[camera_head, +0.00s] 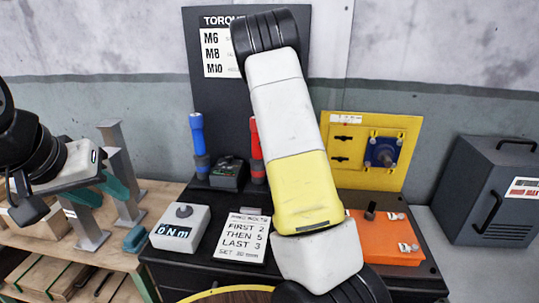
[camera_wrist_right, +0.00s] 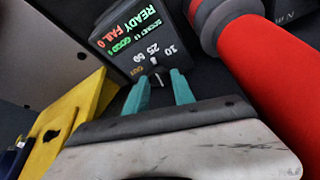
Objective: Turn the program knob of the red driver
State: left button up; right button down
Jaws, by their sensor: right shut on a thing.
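The red driver (camera_head: 256,150) stands upright on the dark bench, partly hidden behind my right arm; its red body (camera_wrist_right: 262,80) fills the right side of the wrist view. Beside it is a dark controller with a lit display (camera_wrist_right: 128,28) reading READY and FAIL 0; it also shows in the head view (camera_head: 229,173). The program knob (camera_wrist_right: 158,79) sits below the numbers 10, 25 and 50, mostly hidden. My right gripper (camera_wrist_right: 160,88) has its teal fingers on either side of the knob, shut on it. My left gripper (camera_head: 101,193) is open and empty at the left.
A blue driver (camera_head: 197,140) stands left of the controller. A grey 0 Nm box (camera_head: 181,227), an instruction card (camera_head: 243,238) and an orange box (camera_head: 385,238) lie in front. A yellow panel (camera_head: 398,140) and a grey cabinet (camera_head: 490,190) stand right. Metal posts (camera_head: 122,180) stand near my left gripper.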

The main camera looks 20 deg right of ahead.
jog(key=c, duration=1.1)
grip_release()
jog(key=shift+o, duration=0.2)
jog(key=shift+r, duration=0.1)
jog(key=v, duration=0.7)
jog(key=shift+r, duration=0.25)
jog(key=shift+s+a, duration=0.1)
jog(key=shift+a, duration=0.05)
